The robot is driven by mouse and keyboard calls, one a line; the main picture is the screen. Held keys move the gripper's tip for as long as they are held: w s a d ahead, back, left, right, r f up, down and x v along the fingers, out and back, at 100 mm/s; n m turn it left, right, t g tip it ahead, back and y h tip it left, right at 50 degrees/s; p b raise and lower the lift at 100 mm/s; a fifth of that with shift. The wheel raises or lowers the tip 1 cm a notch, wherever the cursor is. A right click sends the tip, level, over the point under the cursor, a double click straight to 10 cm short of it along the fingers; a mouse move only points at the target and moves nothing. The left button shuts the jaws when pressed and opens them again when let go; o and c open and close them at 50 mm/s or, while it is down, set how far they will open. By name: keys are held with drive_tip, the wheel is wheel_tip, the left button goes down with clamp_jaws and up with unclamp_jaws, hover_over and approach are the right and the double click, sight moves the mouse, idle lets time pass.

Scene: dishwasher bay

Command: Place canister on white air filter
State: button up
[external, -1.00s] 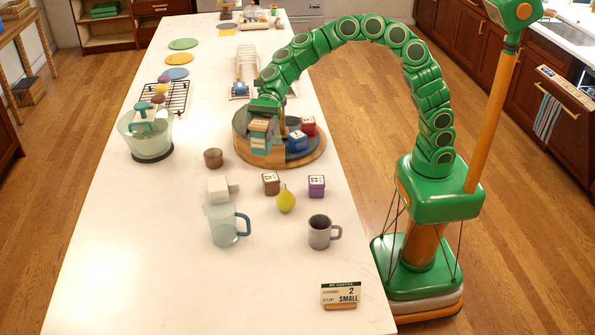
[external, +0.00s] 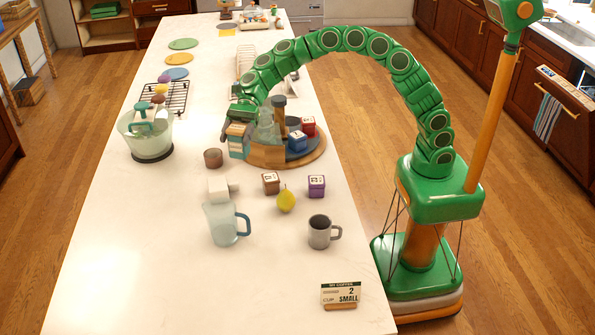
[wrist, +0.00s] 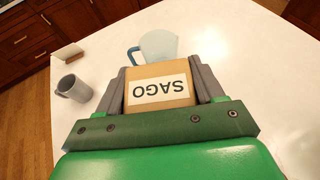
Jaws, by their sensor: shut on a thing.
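My gripper (external: 237,121) is shut on a tan canister (external: 237,130) with a boxy shape and a white label. In the wrist view the canister (wrist: 158,88) sits between my two grey fingers (wrist: 162,78), and its label reads SAGO upside down. In the external view it is at the left edge of the round wooden turntable (external: 262,158); I cannot tell how high it is above the counter. A small white block-like thing (external: 218,187) stands behind the pitcher. A pale ribbed thing (external: 246,61) is farther back, partly behind my arm. I cannot tell which is the air filter.
The turntable holds a clear jar (external: 267,128), a red box (external: 308,126) and a blue box (external: 297,141). The counter's left front is clear.

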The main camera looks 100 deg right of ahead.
drive_tip(key=shift+w+a+f, duration=0.15)
drive_tip(key=shift+w+f, duration=1)
drive_tip(key=shift+f, duration=0.5)
drive_tip(key=shift+w+a+f, duration=0.2)
drive_tip(key=shift+w+f, duration=0.95)
drive_tip(key=shift+f, duration=0.45)
drive_tip(key=shift+w+a+f, duration=0.15)
drive_tip(key=shift+w+f, duration=1)
drive_tip(key=shift+f, duration=0.5)
drive_tip(key=shift+f, duration=0.1)
drive_tip(key=o, duration=1.2)
